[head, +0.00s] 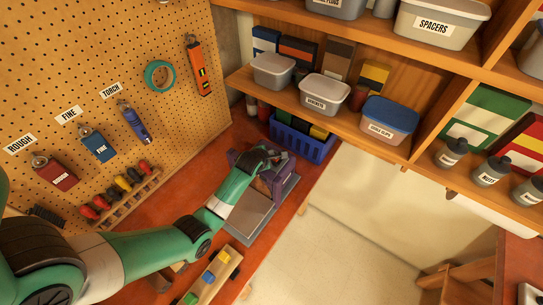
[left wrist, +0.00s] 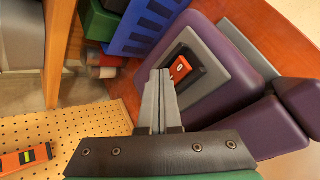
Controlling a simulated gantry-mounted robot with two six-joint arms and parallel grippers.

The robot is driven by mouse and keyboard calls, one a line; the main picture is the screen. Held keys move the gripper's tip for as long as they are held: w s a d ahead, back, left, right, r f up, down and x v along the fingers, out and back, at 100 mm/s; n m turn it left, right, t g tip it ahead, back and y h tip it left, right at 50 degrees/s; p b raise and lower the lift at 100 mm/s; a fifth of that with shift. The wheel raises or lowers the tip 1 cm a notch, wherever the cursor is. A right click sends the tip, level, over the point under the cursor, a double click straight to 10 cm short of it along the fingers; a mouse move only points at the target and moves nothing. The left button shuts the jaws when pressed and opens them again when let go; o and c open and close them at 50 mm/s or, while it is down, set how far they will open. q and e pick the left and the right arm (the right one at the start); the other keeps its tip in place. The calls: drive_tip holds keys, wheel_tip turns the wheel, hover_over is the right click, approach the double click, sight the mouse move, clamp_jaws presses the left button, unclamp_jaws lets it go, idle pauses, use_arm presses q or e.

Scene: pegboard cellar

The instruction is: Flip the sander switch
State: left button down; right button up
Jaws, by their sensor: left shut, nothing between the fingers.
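The sander (head: 240,157) is a purple machine on a grey base (head: 262,218) on the red-brown bench. My left gripper (head: 264,153) is over it and hides part of it in the head view. In the left wrist view the purple sander body (left wrist: 205,35) carries a grey-framed dark plate with a red switch (left wrist: 180,69). My left gripper's fingers (left wrist: 160,73) are shut and empty, their tips just left of the switch. I cannot tell whether they touch the plate. Which way the switch is set is unclear. My right gripper is not in view.
A blue basket (head: 300,145) stands behind the sander, under a shelf with several tubs (head: 325,91). The pegboard (head: 85,65) with hanging tools is on the left. A wooden tray (head: 213,283) with coloured blocks lies at the bench's front.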

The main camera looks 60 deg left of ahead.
sight(273, 160)
use_arm(q)
drive_tip(key=shift+d+r+p, duration=0.1)
drive_tip(key=shift+r+p, duration=0.3)
drive_tip(key=shift+r, duration=0.3)
drive_tip(key=shift+r, duration=0.1)
drive_tip(key=r+p, duration=0.5)
drive_tip(key=shift+w+d, duration=0.25)
drive_tip(key=shift+d, duration=0.15)
drive_tip(key=shift+f, duration=0.15)
